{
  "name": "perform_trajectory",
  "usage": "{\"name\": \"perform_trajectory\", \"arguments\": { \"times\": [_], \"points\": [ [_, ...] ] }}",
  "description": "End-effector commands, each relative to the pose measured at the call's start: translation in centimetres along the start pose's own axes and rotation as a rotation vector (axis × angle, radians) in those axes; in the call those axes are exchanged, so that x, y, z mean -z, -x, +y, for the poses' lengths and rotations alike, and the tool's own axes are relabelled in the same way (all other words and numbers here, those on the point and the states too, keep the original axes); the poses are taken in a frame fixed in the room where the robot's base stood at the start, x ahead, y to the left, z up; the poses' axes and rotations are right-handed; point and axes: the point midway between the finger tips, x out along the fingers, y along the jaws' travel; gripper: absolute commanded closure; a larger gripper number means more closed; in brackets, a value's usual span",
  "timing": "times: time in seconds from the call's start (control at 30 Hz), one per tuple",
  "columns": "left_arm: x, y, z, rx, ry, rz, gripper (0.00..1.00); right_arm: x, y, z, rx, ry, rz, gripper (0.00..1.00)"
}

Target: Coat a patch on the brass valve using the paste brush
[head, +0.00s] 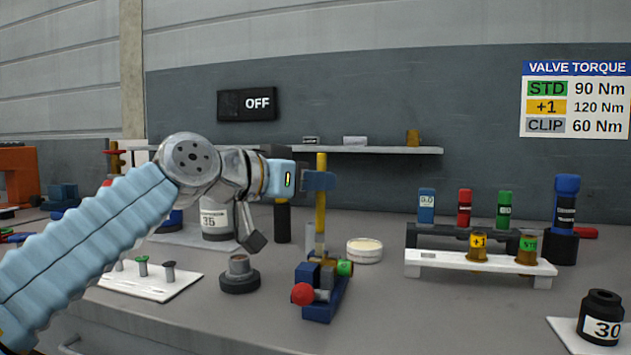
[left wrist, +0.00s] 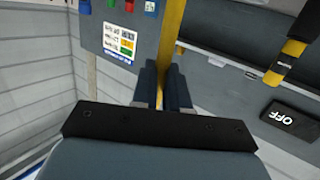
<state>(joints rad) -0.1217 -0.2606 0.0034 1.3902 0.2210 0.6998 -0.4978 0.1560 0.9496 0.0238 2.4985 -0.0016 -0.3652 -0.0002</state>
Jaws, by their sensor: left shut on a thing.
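My left gripper (head: 319,181) is shut on the yellow handle of the paste brush (head: 321,210), which stands about upright. In the left wrist view the gripper (left wrist: 165,85) has the yellow handle (left wrist: 172,30) between its fingers. Below is the brass valve (head: 327,264) in a blue vise (head: 322,308), with a green end at its right. The brush's lower end is just above or behind the valve; I cannot tell whether they touch. A round white dish of pale paste (head: 364,250) stands right of the valve. My right gripper is not in view.
A white rack (head: 480,262) with bottles stands to the right. A dark round fixture (head: 239,276) and a white tray with pins (head: 150,280) are at the left. A black 30 weight (head: 601,315) is at the front right. The bench front centre-right is clear.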

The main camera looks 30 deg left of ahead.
Motion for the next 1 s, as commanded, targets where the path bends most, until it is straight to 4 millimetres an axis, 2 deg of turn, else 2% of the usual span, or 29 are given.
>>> {"name": "perform_trajectory", "arguments": {
  "times": [0.57,0.77,1.0],
  "points": [
    [-1.8,3.0,2.1,-0.005,0.003,-0.011,1.0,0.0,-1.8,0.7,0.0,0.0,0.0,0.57],
    [-1.5,2.6,1.9,-0.006,0.005,-0.014,1.0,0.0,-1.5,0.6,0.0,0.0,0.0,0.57],
    [-0.2,0.9,0.9,-0.008,0.005,-0.01,1.0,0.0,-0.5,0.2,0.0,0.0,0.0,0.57]
  ]
}}
